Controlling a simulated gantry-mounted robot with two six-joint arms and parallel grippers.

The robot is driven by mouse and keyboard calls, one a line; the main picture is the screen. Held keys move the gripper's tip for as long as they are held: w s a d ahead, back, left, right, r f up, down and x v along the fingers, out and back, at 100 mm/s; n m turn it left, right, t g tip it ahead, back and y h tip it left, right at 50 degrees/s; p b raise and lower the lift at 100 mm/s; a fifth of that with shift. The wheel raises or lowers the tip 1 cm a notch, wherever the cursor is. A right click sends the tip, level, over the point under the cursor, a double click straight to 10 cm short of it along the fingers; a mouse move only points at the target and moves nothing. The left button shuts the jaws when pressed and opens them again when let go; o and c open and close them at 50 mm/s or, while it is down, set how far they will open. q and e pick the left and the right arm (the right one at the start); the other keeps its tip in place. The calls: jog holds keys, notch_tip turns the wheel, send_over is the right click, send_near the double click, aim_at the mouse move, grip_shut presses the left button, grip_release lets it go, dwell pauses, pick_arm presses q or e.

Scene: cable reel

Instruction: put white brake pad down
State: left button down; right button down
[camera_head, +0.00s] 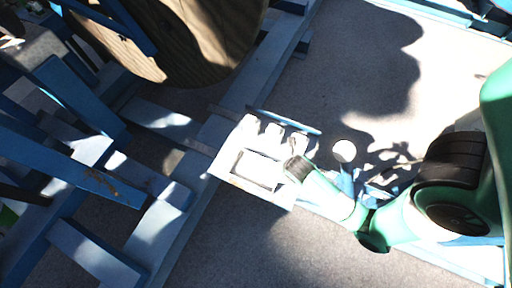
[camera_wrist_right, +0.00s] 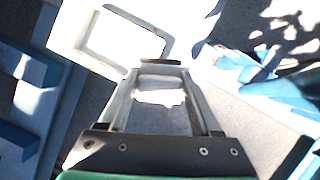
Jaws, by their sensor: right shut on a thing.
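A white board (camera_head: 222,167) with a dark rectangular outline lies on the blue frame in the middle of the head view. It also shows at the top left of the right wrist view (camera_wrist_right: 68,27). My right gripper (camera_head: 295,168) is over the board's right edge in the head view. In the wrist view its fingers (camera_wrist_right: 160,82) are shut on the white brake pad (camera_wrist_right: 160,97), which sits between them. Glare hides the pad's outline, and I cannot tell whether it touches the board. My left gripper is out of view.
Several white pieces (camera_head: 249,124) stand along the board's far edge, by a thin blue bar (camera_head: 284,121). A large wooden reel (camera_head: 185,40) stands at the top left. Blue beams (camera_head: 95,255) fill the left. Grey floor (camera_head: 340,75) is open at the upper right. Strong sun patches wash out detail.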

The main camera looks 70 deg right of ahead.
jog(key=w+d+f+b, duration=0.3)
jog(key=w+f+b, duration=0.3)
jog(key=w+f, duration=0.6)
jog(key=shift+w+f+b, duration=0.3)
jog(key=shift+w+f, duration=0.05)
jog(key=shift+w, duration=0.35)
jog(key=shift+f, duration=0.15)
jog(key=shift+c, duration=0.4)
grip_release()
